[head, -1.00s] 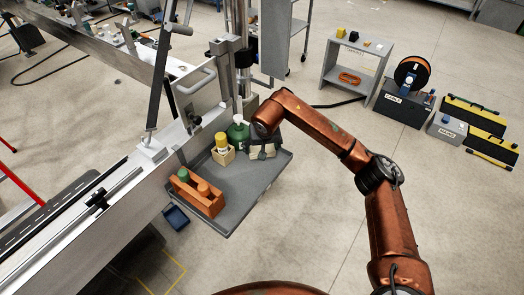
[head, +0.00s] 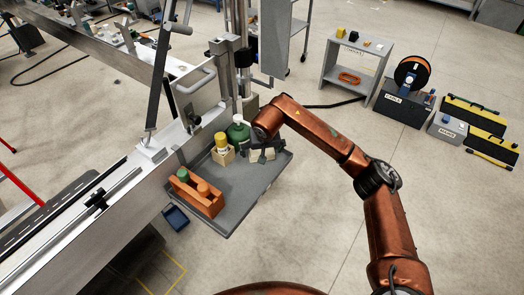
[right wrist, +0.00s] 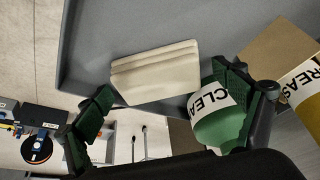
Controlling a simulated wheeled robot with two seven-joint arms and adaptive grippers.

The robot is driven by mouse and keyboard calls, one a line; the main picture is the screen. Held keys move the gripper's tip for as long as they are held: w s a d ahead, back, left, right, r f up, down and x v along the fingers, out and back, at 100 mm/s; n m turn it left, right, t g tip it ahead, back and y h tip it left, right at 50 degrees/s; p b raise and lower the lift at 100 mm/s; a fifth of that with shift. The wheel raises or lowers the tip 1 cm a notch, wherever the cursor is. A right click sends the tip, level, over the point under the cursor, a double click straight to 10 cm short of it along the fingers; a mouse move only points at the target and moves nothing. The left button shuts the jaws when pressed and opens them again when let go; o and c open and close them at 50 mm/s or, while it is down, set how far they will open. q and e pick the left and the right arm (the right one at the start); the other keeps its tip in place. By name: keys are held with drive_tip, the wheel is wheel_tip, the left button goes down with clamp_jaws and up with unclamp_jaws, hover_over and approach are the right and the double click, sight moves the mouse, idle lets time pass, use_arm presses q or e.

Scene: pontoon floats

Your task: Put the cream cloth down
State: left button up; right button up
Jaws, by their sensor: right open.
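The cream cloth (right wrist: 155,73), a folded stack, lies on the grey tray (right wrist: 82,50) near its edge. In the head view the cloth (head: 256,157) shows only in part at the tray's far right corner, with my right gripper (head: 264,151) over it. In the right wrist view my right gripper (right wrist: 168,108) is open. Its dark green fingers are spread, with the cloth in the gap beyond them and not clamped. Whether a finger touches the cloth I cannot tell. My left gripper is in neither view.
A green cleaner bottle (head: 238,132) stands close beside the right gripper's finger. A yellow-topped grease container (head: 221,142) sits in a wooden block (head: 223,157) next to it. An orange caddy (head: 198,198) is at the tray's near left. The tray's middle is bare.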

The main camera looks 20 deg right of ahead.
drive_tip(key=shift+s+r, duration=0.1)
drive_tip(key=shift+r, duration=0.5)
drive_tip(key=p+v, duration=0.1)
drive_tip(key=v, duration=1)
